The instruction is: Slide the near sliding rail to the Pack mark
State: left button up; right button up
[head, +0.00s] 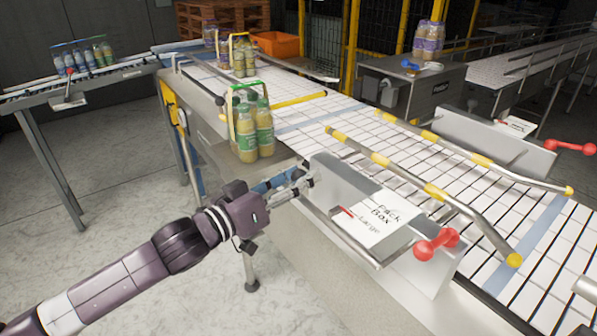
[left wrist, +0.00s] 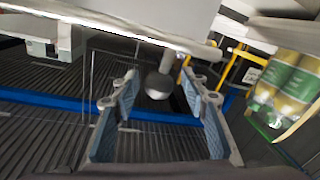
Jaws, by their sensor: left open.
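The near sliding rail (head: 405,180), a grey bar with yellow ends, runs slantwise over the white conveyor. Beside it is a grey housing with a white plate (head: 378,232) reading "Pack", "Box" and "Large". A small red pointer (head: 343,211) lies at the plate's left edge; which mark it meets is hard to tell. A silver rod (head: 340,237) runs along the housing's near side, with a red knob (head: 437,245) at the right. My left gripper (head: 308,180) is open at the housing's left end. In the left wrist view a grey ball end (left wrist: 158,87) shows between its blue-padded fingers.
A bottle pack (head: 254,130) stands close behind my left gripper, with another pack (head: 243,58) farther back. The far rail (head: 490,165) has its own housing and red knob (head: 570,147). A side conveyor with bottles (head: 82,55) stands at left. The floor at lower left is clear.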

pick_arm(q)
jog(key=c, duration=1)
grip_shut()
pick_arm(e)
jog(key=shift+w+a, duration=0.15)
jog(key=shift+a, duration=0.1)
pick_arm(q)
jog(key=shift+d+r, duration=0.1)
pick_arm(e)
jog(key=shift+r, duration=0.1)
